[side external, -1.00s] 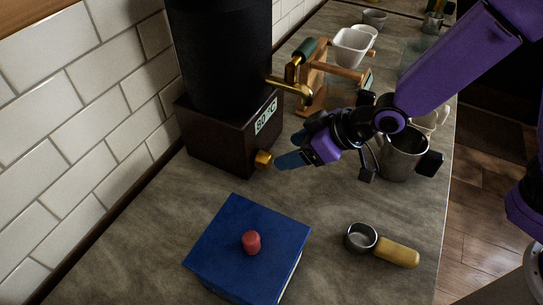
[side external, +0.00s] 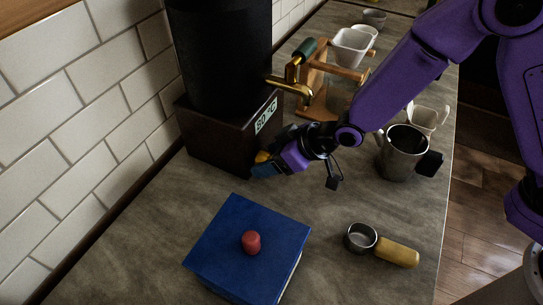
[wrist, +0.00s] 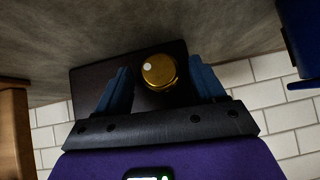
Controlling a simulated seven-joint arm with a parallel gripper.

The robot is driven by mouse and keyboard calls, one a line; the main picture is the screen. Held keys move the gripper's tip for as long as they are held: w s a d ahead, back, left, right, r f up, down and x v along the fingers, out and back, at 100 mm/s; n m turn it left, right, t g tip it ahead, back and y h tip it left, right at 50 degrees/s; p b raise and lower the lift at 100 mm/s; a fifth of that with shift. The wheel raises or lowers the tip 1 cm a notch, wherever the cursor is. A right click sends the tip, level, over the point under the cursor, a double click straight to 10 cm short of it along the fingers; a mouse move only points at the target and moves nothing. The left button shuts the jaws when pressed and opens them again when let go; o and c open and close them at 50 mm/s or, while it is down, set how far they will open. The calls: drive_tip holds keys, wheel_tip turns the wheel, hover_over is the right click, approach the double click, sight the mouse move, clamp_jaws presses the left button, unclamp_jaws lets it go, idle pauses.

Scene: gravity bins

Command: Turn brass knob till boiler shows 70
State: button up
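The boiler is a black cylinder (side external: 222,50) on a dark brown base (side external: 215,138) against the tiled wall. Its display (side external: 266,115) reads 80 °C. The brass knob (side external: 262,157) is low on the front of the base and partly hidden by my gripper in the side view. In the wrist view the round knob (wrist: 159,71) carries a pale dot at its upper left. My gripper (side external: 266,164) is at the knob. In the wrist view its two blue fingers (wrist: 158,88) stand open on either side of the knob, with a gap visible on both sides.
A brass tap (side external: 292,84) sticks out above the display, near a wooden stand (side external: 318,90) with a white dripper (side external: 352,47). A steel jug (side external: 400,154) stands to the right.

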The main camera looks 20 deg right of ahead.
drive_tip(key=c, duration=1)
drive_tip(key=shift+s, duration=0.1)
drive_tip(key=t+h, duration=0.1)
drive_tip(key=n+t+h, duration=0.1)
drive_tip(key=n, duration=0.1)
drive_tip(key=shift+s+a+f+t+h, duration=0.1)
drive_tip(key=shift+s+a+t+h, duration=0.15)
drive_tip(key=shift+t+h, duration=0.15)
drive_tip(key=n+t+h, duration=0.2)
drive_tip(key=t, duration=0.1)
drive_tip(key=shift+s+a+f, duration=0.1)
drive_tip(key=shift+a+f, duration=0.05)
drive_tip(key=shift+n, duration=0.3)
drive_tip(key=o, duration=1.1)
drive_tip(key=shift+c, duration=0.2)
